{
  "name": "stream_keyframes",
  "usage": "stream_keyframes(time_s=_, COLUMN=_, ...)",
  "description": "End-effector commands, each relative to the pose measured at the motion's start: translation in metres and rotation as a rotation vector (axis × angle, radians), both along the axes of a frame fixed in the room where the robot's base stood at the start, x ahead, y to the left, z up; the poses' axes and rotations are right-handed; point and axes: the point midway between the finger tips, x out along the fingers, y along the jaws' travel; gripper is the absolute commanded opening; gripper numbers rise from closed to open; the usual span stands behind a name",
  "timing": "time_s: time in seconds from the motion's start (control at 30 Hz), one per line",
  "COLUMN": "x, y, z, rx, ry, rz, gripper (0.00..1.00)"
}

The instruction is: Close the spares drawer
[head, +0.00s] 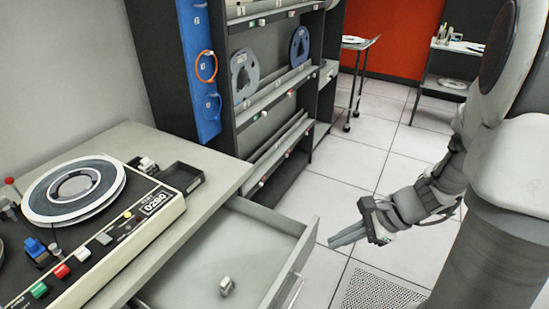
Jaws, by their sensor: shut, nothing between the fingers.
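The spares drawer (298,225) is pulled out from under the grey desk top and stands open. A small grey item (226,286) lies on its floor. The drawer's handle (296,289) is a pale bar on its front face, at the bottom of the head view. My gripper (332,243) is shut and empty. It points left toward the drawer's front, in the air to the right of it, and looks apart from the drawer and its handle.
A tape unit with a large reel (72,188) and coloured buttons sits on the desk (222,162). A dark rack (229,128) with reels stands behind. Wheeled carts (356,75) stand far back. The tiled floor (385,135) is clear, with a perforated tile (375,293) near the drawer.

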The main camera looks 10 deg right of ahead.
Motion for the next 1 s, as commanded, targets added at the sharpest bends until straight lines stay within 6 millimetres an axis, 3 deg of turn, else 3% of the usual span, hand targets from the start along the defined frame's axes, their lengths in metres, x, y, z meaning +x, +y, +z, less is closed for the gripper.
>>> stream_keyframes(time_s=0.03, x=0.002, y=-0.013, z=-0.035, rx=0.046, ry=0.034, rz=-0.092, gripper=0.00)
stream_keyframes(time_s=0.2, x=0.009, y=-0.046, z=-0.093, rx=0.156, ry=0.101, rz=-0.341, gripper=0.00)
stream_keyframes(time_s=0.3, x=0.009, y=-0.060, z=-0.114, rx=0.195, ry=0.125, rz=-0.436, gripper=0.00)
stream_keyframes(time_s=0.43, x=0.009, y=-0.068, z=-0.126, rx=0.218, ry=0.139, rz=-0.494, gripper=0.00)
stream_keyframes(time_s=0.67, x=0.019, y=-0.055, z=-0.145, rx=0.221, ry=0.142, rz=-0.498, gripper=0.00)
stream_keyframes(time_s=1.0, x=0.051, y=-0.014, z=-0.197, rx=0.221, ry=0.141, rz=-0.496, gripper=0.00)
